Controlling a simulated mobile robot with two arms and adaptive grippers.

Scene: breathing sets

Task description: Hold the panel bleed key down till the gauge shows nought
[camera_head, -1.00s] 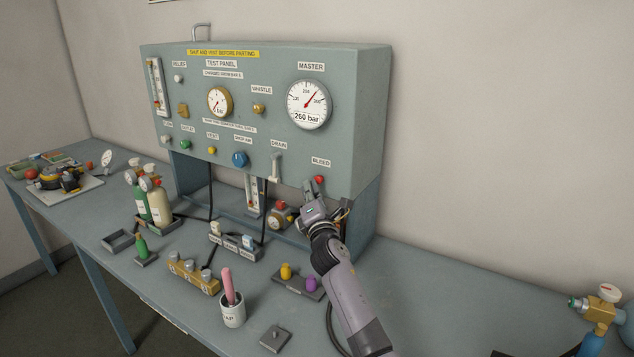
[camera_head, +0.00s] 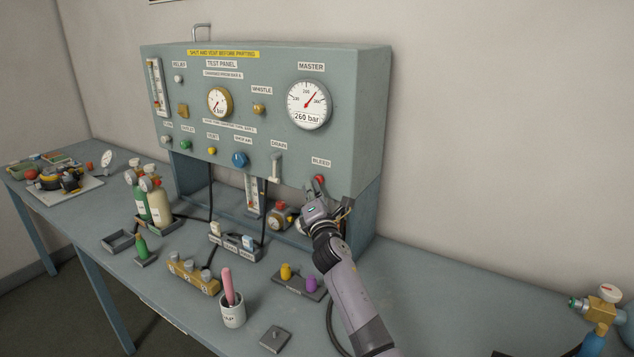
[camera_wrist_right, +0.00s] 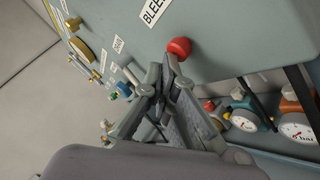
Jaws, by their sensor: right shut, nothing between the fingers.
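The red bleed key (camera_head: 319,179) sits low on the right of the grey-green test panel (camera_head: 365,110), under the label BLEED. It also shows as a red knob in the right wrist view (camera_wrist_right: 180,47). My right gripper (camera_head: 313,192) is shut and empty, its tips at the key's lower edge. In the right wrist view the shut fingertips (camera_wrist_right: 168,66) are just by the knob; I cannot tell whether they touch it. The master gauge (camera_head: 308,104) reads 260 bar, its red needle pointing up and right. My left gripper is not in view.
A small gauge with a red top (camera_head: 279,214) stands under the panel, left of my right gripper. A block with yellow and purple knobs (camera_head: 299,284) and a white cup with a pink rod (camera_head: 232,313) stand in front. The bench right of my arm is mostly clear.

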